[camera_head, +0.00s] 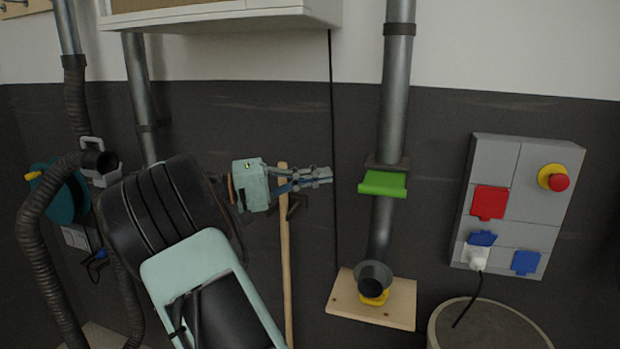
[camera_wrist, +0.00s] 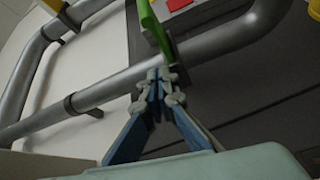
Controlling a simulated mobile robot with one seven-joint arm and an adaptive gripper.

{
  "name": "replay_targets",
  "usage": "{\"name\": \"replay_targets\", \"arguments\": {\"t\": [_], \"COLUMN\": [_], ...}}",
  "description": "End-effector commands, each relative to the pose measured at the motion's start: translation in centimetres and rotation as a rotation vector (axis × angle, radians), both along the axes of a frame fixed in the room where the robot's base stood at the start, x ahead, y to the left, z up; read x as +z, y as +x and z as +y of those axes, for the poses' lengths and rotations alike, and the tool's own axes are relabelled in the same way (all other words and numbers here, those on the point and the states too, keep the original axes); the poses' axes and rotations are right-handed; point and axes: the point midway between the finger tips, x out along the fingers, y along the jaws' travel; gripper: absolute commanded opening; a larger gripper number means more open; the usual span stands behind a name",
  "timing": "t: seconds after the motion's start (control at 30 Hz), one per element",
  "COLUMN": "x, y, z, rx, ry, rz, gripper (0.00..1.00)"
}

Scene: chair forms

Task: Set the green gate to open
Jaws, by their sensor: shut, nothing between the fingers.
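The green gate (camera_head: 383,184) is a flat green plate with a bent lip, set across the grey vertical duct (camera_head: 396,95) on the right half of the head view. In the wrist view the green gate (camera_wrist: 153,27) shows edge-on beyond the fingertips. My gripper (camera_head: 330,174) is shut and empty, to the left of the gate at about its height, with a gap between them. In the wrist view my gripper (camera_wrist: 159,76) has its fingertips together below the gate's near end. I cannot tell the exact depth between them.
A grey panel (camera_head: 538,180) with a red stop button (camera_head: 558,183) and coloured sockets is on the wall to the right. A wooden plate (camera_head: 341,303) holds the duct's lower end. A round bin (camera_head: 440,325) stands below. A wooden handle (camera_head: 287,270) stands behind my gripper.

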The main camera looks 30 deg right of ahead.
Motion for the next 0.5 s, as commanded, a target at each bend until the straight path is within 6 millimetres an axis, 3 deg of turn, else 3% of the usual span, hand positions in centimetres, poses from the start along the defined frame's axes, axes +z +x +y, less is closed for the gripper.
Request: {"name": "replay_targets", "arguments": {"t": [0.27, 0.5], "x": [0.6, -0.2], "y": [-2.2, -4.3], "z": [-5.9, -3.6], "rx": [-0.005, 0.0], "ry": [0.002, 0.003], "rz": [0.001, 0.003], "gripper": [0.0, 0.0]}}
